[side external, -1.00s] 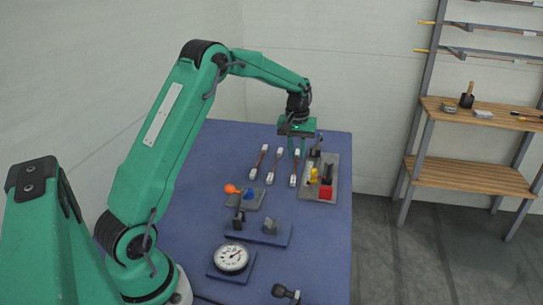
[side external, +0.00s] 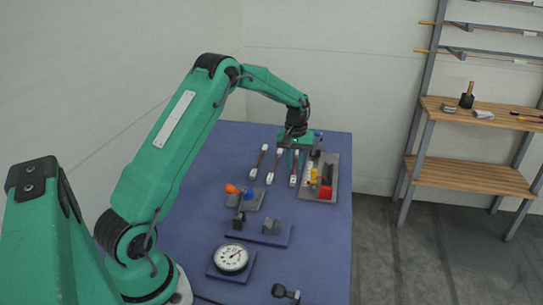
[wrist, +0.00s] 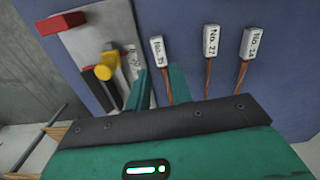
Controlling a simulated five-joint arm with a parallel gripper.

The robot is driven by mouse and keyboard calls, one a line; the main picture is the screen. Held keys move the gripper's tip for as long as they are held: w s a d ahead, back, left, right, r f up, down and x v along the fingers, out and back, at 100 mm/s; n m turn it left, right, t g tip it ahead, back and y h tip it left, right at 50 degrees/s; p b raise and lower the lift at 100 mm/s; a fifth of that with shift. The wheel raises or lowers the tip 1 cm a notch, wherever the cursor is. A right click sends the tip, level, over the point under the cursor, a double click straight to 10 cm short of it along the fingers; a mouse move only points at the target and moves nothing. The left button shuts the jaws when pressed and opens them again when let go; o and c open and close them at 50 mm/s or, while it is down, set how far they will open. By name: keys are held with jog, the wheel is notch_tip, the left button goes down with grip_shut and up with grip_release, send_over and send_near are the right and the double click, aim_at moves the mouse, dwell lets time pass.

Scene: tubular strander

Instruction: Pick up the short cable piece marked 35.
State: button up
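The short cable piece marked 35 (wrist: 158,50) has a white tag and a thin reddish-brown body. In the side external view it is the rightmost of three cable pieces (side external: 293,181), lying on the blue table (side external: 195,200). My gripper (wrist: 159,84) is open, its two green fingers apart on either side of this cable's body in the wrist view. In the side external view my gripper (side external: 294,158) is low over the far end of this piece. Whether the fingers touch it cannot be told. The far end is hidden by my gripper.
Two similar cable pieces (wrist: 210,42) (wrist: 248,45) lie to the right in the wrist view. A grey tray (side external: 331,165) with red, yellow and black items stands close beside piece 35. A dial gauge (side external: 231,258) and small fixtures sit nearer the front.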

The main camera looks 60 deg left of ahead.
aim_at(293, 178)
jog(key=shift+f, duration=0.15)
jog(key=shift+f, duration=2.45)
jog(key=shift+c, duration=0.4)
grip_shut()
